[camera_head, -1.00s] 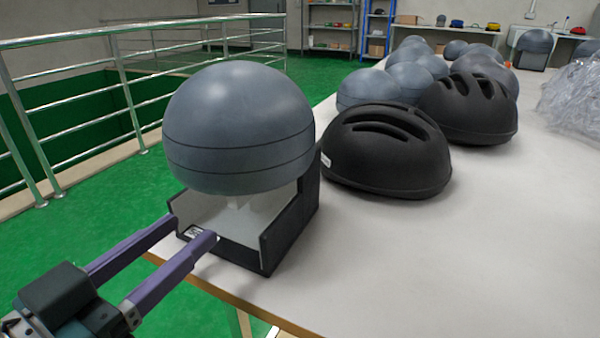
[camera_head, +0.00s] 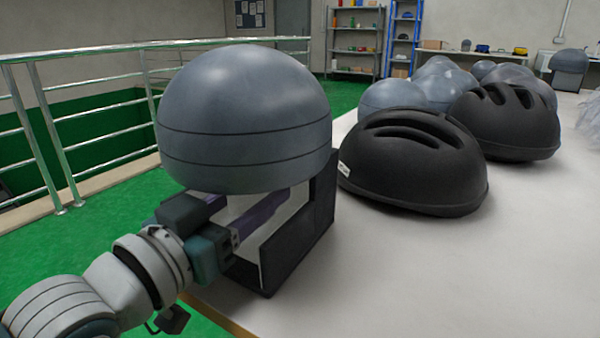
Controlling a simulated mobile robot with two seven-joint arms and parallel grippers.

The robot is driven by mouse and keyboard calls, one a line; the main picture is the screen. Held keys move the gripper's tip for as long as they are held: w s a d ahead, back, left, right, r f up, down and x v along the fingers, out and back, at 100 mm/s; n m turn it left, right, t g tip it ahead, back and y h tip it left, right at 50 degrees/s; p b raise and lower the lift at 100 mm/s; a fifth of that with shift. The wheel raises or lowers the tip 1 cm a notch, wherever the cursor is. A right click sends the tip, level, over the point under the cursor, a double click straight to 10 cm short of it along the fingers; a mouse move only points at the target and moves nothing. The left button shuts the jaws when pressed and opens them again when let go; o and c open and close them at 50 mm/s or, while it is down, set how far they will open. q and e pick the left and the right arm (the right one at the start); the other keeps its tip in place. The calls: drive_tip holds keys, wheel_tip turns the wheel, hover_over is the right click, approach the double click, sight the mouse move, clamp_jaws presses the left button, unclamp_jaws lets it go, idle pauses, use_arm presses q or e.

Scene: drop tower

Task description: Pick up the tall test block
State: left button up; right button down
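A large grey dome (camera_head: 243,120) with two dark seam lines stands upright at the table's near left corner, in a black open-fronted stand (camera_head: 318,215) with a pale inside. It is the tallest block in view, though no readable label names it. My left gripper (camera_head: 250,208) reaches under the dome's rim into the front of the stand. Its purple fingers are apart where they show. Their tips and the dome's white stem are hidden, so I cannot tell whether they touch the stem. My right gripper is not in view.
Two black vented helmets (camera_head: 412,160) (camera_head: 510,122) lie right of the stand. Several smaller grey domes (camera_head: 395,97) sit behind them. Another stand with a dome (camera_head: 570,65) is at the far right. The front right of the table (camera_head: 440,270) is clear. A metal railing (camera_head: 60,140) runs at left.

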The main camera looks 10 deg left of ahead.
use_arm(q)
drive_tip(key=shift+c, duration=0.3)
clamp_jaws()
idle(1.1)
drive_tip(key=shift+r, duration=0.15)
